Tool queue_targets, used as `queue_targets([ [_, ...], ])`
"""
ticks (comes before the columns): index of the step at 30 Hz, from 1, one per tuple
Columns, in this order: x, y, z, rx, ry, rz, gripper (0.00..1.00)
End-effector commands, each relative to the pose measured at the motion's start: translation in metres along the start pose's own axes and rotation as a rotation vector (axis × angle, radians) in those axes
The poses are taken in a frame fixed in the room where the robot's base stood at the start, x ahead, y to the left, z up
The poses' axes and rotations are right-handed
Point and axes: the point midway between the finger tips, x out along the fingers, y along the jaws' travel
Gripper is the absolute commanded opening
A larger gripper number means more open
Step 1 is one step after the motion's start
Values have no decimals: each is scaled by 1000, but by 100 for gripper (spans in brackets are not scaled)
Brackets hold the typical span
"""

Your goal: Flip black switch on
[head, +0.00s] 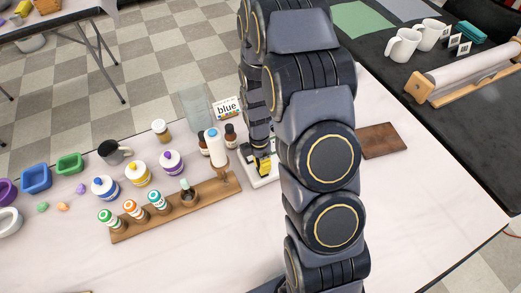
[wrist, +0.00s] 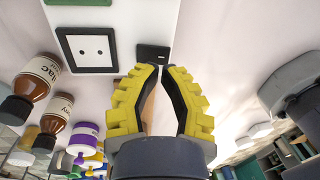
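The black switch (wrist: 153,52) is a small dark rectangle on a white board (wrist: 120,22) in the wrist view. It sits beside a black-framed white socket (wrist: 88,48). My gripper (wrist: 160,70) has yellow fingers with dark inner pads. Its tips are nearly together just below the switch in the picture, with a narrow gap widening toward the palm and nothing held. I cannot tell whether the tips touch the board. In the head view my gripper (head: 263,164) is low over the white board (head: 262,182), and my arm hides much of it. The switch is not discernible there.
Two brown bottles (head: 231,136) and a white bottle (head: 216,148) stand close left of my gripper. A wooden rack (head: 215,190) with small pots lies further left. A brown board (head: 382,140) lies to the right, with clear table in front.

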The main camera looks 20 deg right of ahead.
Motion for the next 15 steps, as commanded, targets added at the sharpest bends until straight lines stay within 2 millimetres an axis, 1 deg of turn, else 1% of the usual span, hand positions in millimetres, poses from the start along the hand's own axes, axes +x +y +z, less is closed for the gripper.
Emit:
queue_targets([
  [1, 7, -1, 0, 0, 1, -5, 0],
  [6, 17, 1, 0, 0, 0, 3, 0],
  [15, 19, 1, 0, 1, 0, 3, 0],
])
